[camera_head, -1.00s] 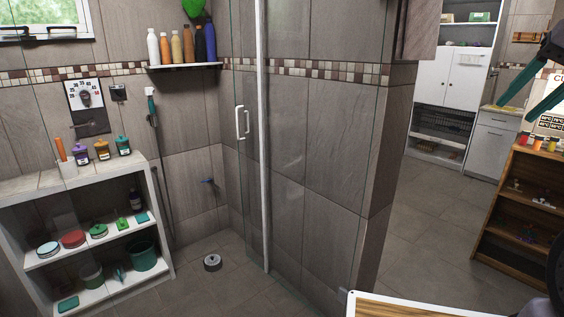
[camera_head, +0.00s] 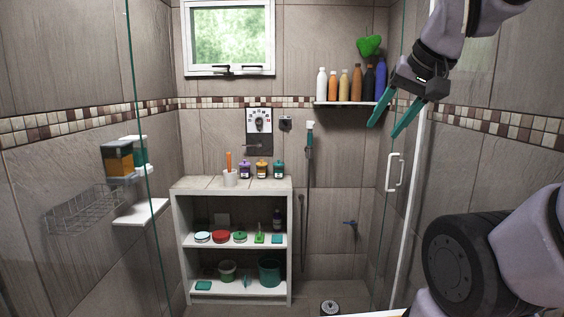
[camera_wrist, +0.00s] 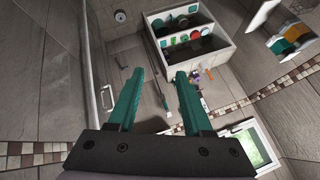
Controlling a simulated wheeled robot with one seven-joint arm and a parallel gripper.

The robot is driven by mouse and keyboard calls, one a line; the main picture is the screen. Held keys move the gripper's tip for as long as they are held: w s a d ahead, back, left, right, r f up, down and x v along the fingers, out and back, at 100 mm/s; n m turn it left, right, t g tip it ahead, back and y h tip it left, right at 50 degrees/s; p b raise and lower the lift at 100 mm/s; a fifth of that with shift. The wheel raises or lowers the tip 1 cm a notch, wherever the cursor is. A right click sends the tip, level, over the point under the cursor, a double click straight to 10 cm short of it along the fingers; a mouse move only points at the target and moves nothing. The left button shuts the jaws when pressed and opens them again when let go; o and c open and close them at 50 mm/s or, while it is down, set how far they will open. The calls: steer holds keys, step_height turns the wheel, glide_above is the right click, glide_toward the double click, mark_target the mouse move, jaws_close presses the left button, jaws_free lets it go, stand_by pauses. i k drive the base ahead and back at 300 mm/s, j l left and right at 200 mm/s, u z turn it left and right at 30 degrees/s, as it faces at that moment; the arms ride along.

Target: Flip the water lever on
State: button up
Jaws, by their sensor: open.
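The lever looks roughly horizontal. My gripper (camera_head: 384,130) has teal fingers, open and empty, raised at the upper right, apart from both fittings. In the wrist view its open fingers (camera_wrist: 158,73) show with nothing between them. The control plate is not clear there.
The white shelf unit (camera_head: 183,238) with jars and tubs stands below the plate. A hand shower (camera_head: 309,135) hangs to its right. A glass door with a white handle (camera_head: 394,172) is at the right, and a glass edge at the left. A round drain (camera_head: 330,307) is on the floor.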

mark_target(258, 146)
steer(key=i+u, duration=0.2)
steer(key=i, duration=0.2)
steer(key=i+l+u, duration=0.15)
steer(key=i, duration=0.25)
steer(key=i+l+u, duration=0.1)
steer(key=i+u, duration=0.2)
steer(key=i, duration=0.2)
steer(key=i+l+u, duration=0.2)
steer(key=i+u, duration=0.15)
steer(key=i, duration=0.15)
